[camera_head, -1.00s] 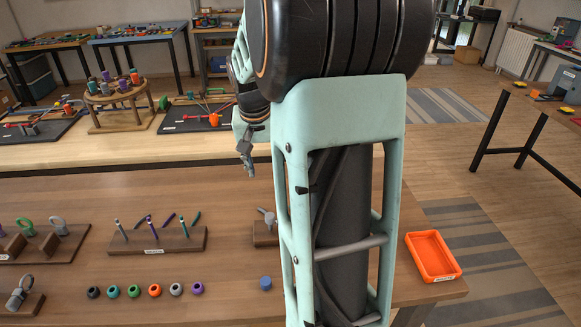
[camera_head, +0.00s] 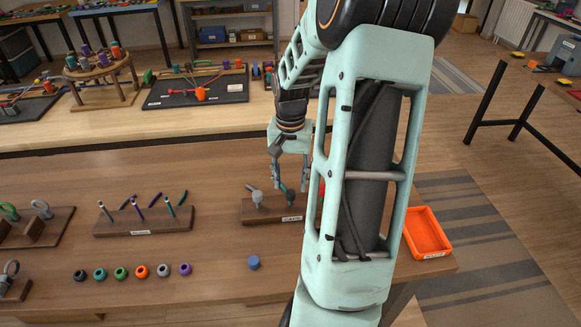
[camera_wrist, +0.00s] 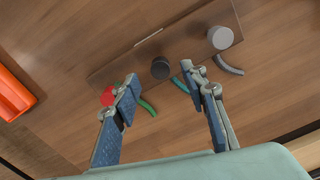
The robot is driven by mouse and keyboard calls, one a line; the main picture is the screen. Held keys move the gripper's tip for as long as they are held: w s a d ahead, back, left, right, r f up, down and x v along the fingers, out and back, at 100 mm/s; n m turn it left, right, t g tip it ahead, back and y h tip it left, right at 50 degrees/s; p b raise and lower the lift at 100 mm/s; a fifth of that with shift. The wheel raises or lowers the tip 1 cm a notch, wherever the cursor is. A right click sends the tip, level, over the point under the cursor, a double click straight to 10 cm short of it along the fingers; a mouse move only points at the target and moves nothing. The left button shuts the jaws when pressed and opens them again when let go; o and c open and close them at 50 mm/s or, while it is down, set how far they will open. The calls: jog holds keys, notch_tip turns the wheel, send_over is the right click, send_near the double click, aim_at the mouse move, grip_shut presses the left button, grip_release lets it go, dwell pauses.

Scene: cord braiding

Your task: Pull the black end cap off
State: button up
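The black end cap (camera_wrist: 161,68) stands on a wooden rack labelled for caps (camera_head: 256,217), between a grey cap (camera_wrist: 220,37) and a red cap (camera_wrist: 107,97). In the head view the black cap (camera_head: 291,197) is partly covered by my gripper (camera_head: 288,180). In the wrist view my gripper (camera_wrist: 164,84) is open and empty, its fingertips appearing on either side of the black cap. The exact height above it is hard to tell. The left finger partly covers the red cap. Green, teal and grey curved pieces show beside the caps.
Another wooden rack (camera_head: 112,228) with upright pegs stands to the left. Several coloured rings (camera_head: 142,271) lie in a row in front of it. A blue cylinder (camera_head: 254,263) sits on the table before the caps rack. An orange tray (camera_head: 441,236) is at the right edge.

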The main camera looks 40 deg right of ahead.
aim_at(291, 193)
jog(key=shift+f, duration=2)
jog(key=shift+c, duration=0.3)
grip_shut()
